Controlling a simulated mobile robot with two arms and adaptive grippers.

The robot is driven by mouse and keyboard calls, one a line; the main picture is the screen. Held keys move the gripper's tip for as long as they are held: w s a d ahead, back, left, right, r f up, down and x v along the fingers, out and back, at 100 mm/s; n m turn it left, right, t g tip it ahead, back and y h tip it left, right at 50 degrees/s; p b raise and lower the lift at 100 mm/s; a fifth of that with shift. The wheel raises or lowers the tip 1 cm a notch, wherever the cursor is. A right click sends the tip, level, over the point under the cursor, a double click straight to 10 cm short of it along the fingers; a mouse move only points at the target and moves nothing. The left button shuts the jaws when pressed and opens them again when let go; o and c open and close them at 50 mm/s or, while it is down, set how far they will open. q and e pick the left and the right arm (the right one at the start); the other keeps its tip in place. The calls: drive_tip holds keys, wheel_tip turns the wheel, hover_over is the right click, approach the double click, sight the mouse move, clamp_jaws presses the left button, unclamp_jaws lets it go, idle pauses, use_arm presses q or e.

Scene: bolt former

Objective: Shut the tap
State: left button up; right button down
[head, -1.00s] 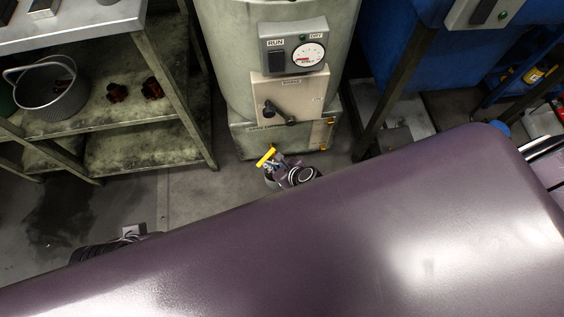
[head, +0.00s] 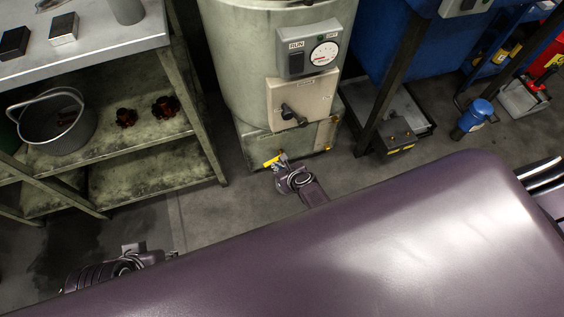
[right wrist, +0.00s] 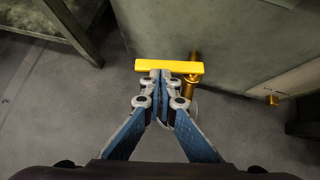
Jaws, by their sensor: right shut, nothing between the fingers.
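The tap stands low at the front foot of the pale green tank (head: 250,60). Its yellow handle (head: 271,162) shows in the head view, and in the right wrist view the handle (right wrist: 150,65) lies crosswise to the brass pipe (right wrist: 191,82). My right gripper (right wrist: 160,74) is shut and empty, its fingertips right at the near edge of the handle, left of the pipe; contact cannot be told. In the head view the right gripper (head: 283,160) is small beside the handle. My left wrist is at lower left; its fingers cannot be made out.
A shelf unit (head: 140,155) with a grey bucket (head: 60,118) stands left of the tank. A dark metal post and a blue machine (head: 385,40) stand to the right. A blue bottle-like item (head: 475,117) is on the floor further right. Bare floor lies before the tank.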

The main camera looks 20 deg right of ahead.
drive_tip(key=shift+w+d, duration=0.2)
drive_tip(key=shift+d, duration=0.2)
drive_tip(key=shift+a, duration=0.1)
